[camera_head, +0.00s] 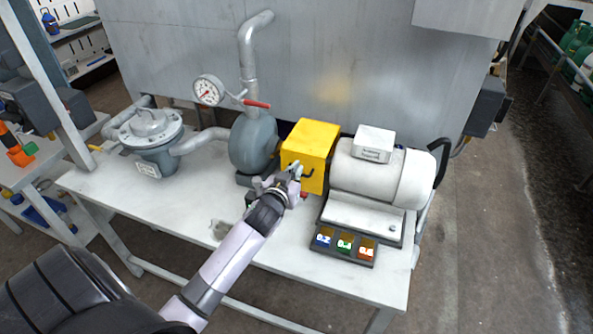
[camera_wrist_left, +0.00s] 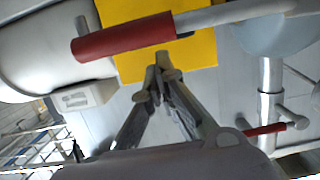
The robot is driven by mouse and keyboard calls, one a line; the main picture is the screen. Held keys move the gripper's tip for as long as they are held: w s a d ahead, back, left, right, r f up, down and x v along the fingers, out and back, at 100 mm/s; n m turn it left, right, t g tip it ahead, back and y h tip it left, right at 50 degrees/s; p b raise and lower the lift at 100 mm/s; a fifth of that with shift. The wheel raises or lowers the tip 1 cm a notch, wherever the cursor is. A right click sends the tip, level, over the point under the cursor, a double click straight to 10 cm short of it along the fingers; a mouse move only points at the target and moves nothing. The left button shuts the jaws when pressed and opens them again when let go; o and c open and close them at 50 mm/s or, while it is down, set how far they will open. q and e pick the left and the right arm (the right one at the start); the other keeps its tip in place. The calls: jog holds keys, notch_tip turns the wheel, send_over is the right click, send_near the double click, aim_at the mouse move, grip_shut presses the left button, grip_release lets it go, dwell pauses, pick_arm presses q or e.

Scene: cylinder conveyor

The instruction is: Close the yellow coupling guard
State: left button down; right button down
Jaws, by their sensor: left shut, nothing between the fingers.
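The yellow coupling guard (camera_head: 312,140) sits between the grey pump (camera_head: 253,143) and the pale motor (camera_head: 375,177) on the bench. Its top and front face show, with a dark handle on the front. I cannot tell whether it is fully seated. My left gripper (camera_head: 297,172) is at the guard's front, shut and empty. In the left wrist view the shut fingertips (camera_wrist_left: 163,62) point at the yellow guard (camera_wrist_left: 135,12); contact is unclear. A red-handled grey lever (camera_wrist_left: 125,38) crosses in front of the guard there. My right gripper is out of view.
A pressure gauge (camera_head: 208,90) and a red valve lever (camera_head: 257,104) stand above the pump. A switch box (camera_head: 345,245) with several coloured switches lies in front of the motor. The white bench (camera_head: 190,190) is mostly clear at its front left.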

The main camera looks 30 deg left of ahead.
pick_arm(q)
jog(key=shift+w+f, duration=0.15)
jog(key=shift+f, duration=0.15)
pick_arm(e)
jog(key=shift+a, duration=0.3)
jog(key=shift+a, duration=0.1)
pick_arm(q)
notch_tip(320, 180, down, 2)
jog(key=shift+w+f+b, duration=0.1)
jog(key=shift+b, duration=0.55)
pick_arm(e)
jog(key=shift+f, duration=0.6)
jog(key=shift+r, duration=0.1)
